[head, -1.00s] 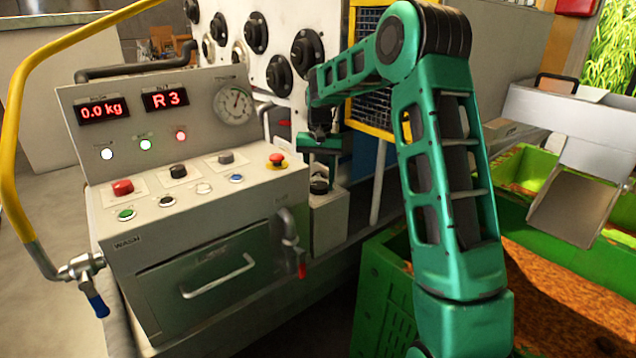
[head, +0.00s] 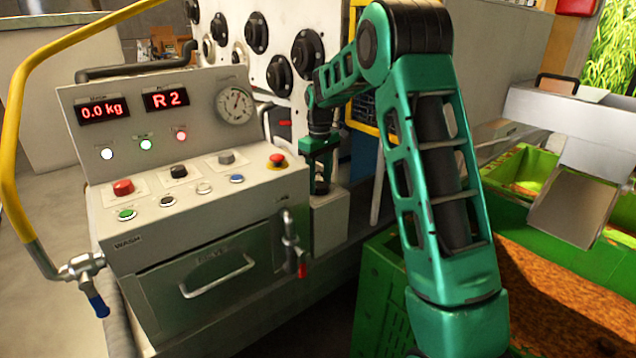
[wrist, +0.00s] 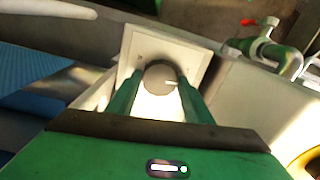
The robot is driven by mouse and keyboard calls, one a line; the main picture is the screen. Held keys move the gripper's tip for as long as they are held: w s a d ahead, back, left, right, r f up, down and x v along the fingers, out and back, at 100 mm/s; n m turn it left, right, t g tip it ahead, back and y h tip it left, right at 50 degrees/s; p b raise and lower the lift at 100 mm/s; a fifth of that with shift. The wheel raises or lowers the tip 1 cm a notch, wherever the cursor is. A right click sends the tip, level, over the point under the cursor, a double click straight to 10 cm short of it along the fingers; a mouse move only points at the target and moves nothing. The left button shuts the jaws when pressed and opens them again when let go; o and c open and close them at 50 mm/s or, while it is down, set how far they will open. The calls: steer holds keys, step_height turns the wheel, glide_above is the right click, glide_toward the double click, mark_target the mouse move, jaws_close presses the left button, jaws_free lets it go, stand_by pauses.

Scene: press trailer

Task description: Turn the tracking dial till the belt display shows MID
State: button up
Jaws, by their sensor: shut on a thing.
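The tracking dial (wrist: 160,75) is a round dark knob with a pale pointer line, on a light square plate. It also shows in the head view (head: 321,188), on top of a pale box right of the console. My gripper (head: 320,178) points down over it, and in the wrist view its two green fingers (wrist: 160,82) are shut on the dial from both sides. The belt display (head: 166,98) reads "R 2" in red. The pointer line points right in the wrist view.
The console (head: 205,195) with buttons and a red mushroom button (head: 277,160) stands left of the dial. A pipe with a red-handled valve (head: 291,245) hangs at its front right corner. Green crates (head: 385,300) stand at the right.

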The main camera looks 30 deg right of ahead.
mark_target(319, 184)
steer(key=shift+w+r+n, duration=0.1)
steer(key=shift+n, duration=0.95)
steer(key=shift+w+r+n, duration=0.1)
steer(key=shift+n, duration=0.95)
steer(key=o, duration=1)
steer(key=shift+f, duration=0.1)
steer(key=shift+o, duration=0.2)
steer(key=shift+s, duration=0.1)
step_height(319, 184, up, 11)
steer(key=shift+f, duration=0.15)
